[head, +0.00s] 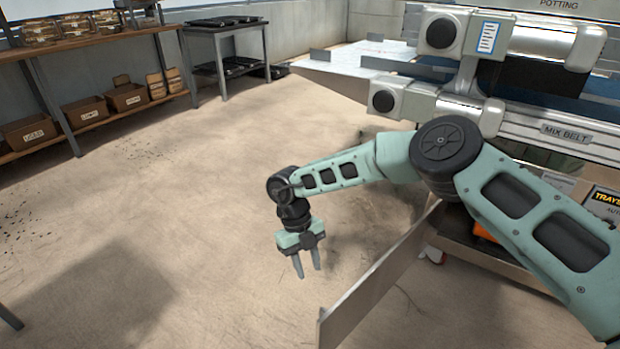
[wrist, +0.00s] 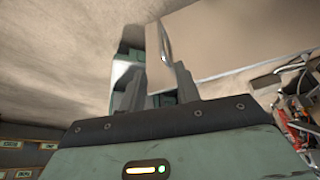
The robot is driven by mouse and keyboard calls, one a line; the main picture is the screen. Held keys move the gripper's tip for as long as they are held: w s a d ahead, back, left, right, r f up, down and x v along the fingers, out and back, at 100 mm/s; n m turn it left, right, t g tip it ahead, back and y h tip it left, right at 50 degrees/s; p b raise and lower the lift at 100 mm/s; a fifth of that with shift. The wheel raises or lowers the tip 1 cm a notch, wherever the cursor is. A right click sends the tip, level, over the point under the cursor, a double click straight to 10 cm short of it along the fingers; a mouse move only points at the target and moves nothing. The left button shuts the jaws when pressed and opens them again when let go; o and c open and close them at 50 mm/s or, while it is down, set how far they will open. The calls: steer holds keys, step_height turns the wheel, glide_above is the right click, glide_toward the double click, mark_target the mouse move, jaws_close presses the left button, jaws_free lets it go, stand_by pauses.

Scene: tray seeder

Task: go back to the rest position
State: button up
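My gripper (head: 308,271) hangs at the end of my arm near the middle of the head view, fingers pointing down over the bare concrete floor. Its two fingers are apart with a gap between them, and I see nothing held there. In the wrist view the two grey fingers (wrist: 157,88) also stand apart, with a pale upright panel (wrist: 156,45) showing beyond them. My arm reaches in from the right, bent at the elbow.
The mix belt machine (head: 566,133) fills the right side behind my arm. A flat metal panel (head: 375,283) stands right of and below my gripper. Wooden shelves (head: 110,118) with boxes and a dark table (head: 228,28) with trays line the back left. The floor (head: 150,220) to the left is open.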

steer(key=w+a+r+n+t+y, duration=0.25)
steer(key=w+r+n+t, duration=0.2)
steer(key=r, duration=0.35)
steer(key=w+a+r+n+t+y, duration=0.1)
steer(key=w+a+r+n+t, duration=0.35)
steer(key=r, duration=0.35)
steer(key=s+a+r+n+t+y, duration=0.2)
steer(key=s+a+r+n+y, duration=0.25)
steer(key=s+r+n, duration=0.4)
steer(key=s+d+r+n+g, duration=0.2)
steer(key=s+d+n, duration=0.2)
steer(key=s+n, duration=0.3)
steer(key=s+d+r+n+g, duration=0.2)
steer(key=s+d+n+g, duration=0.15)
steer(key=s+n, duration=0.35)
steer(key=s+d+f+n+g+h, duration=0.1)
steer(key=s+d+n+h, duration=0.15)
steer(key=s+d, duration=0.55)
steer(key=s+d+n+g+h, duration=0.1)
steer(key=s+d+n+h, duration=0.15)
steer(key=s+d, duration=0.55)
steer(key=w+d+r+p, duration=0.1)
steer(key=r+p, duration=1.1)
steer(key=d+r+p, duration=0.2)
steer(key=r+p, duration=1)
steer(key=shift+w+d+p, duration=0.2)
steer(key=shift+w+p, duration=0.15)
steer(key=shift+w, duration=0.05)
steer(key=shift+d, duration=0.1)
